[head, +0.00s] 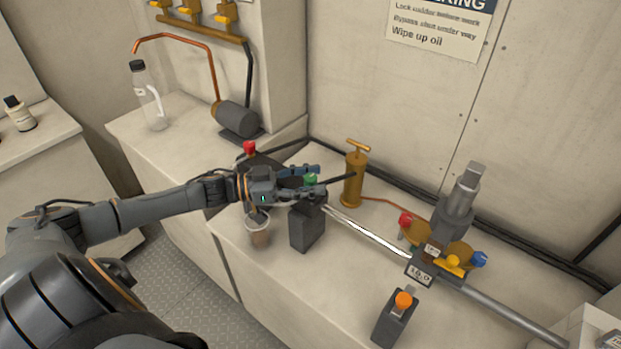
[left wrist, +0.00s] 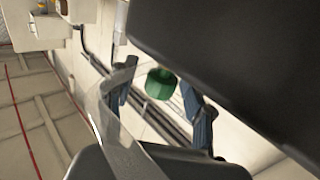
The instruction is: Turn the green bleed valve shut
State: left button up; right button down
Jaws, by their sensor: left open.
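My right gripper is not in view.
A brass hand pump (head: 354,178) stands close to the right of my gripper. A cup (head: 258,232) of brown liquid stands just below it. A steering ram (head: 480,304) with red, yellow and blue knobs lies to the right. An orange-topped block (head: 395,319) stands in front.

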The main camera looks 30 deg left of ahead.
pick_arm(q)
grip_shut()
jog(key=shift+m+g+h+b, duration=0.3)
jog(key=shift+b, duration=0.25)
grip_release()
jog(key=shift+a, duration=0.1)
